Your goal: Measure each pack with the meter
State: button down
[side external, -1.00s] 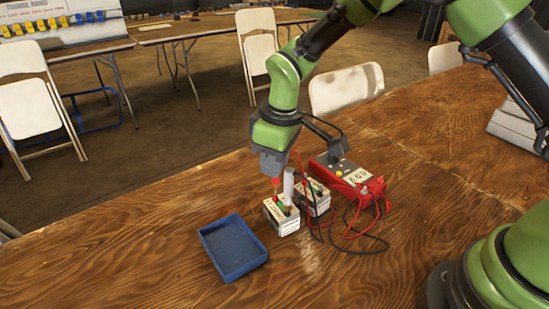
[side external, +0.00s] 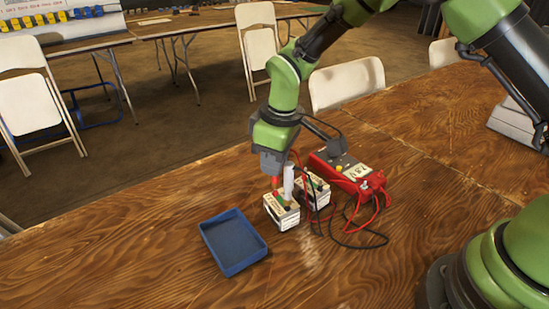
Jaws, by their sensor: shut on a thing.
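Two white packs with dark and green tops stand side by side on the wooden table: the front pack (side external: 280,213) and the rear pack (side external: 318,192), which is partly hidden. My gripper (side external: 278,178) is just above the front pack, shut on what looks like a red probe (side external: 275,183) pointing down at its top. Whether the tip touches a terminal is too small to tell. A pale upright cylinder (side external: 288,181) shows beside it. The red meter (side external: 347,171) lies behind the packs, with a lit pale display (side external: 357,171) too small to read surely.
An empty blue tray (side external: 233,241) sits left of the front pack. Red and black leads (side external: 362,238) loop on the table right of the packs. White folding chairs (side external: 347,84) stand beyond the table edge. The front table area is clear.

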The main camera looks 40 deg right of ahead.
jog(key=shift+f, duration=0.25)
dwell(0.4)
jog(key=c, duration=0.7)
grip_release()
jog(key=shift+r, duration=3.75)
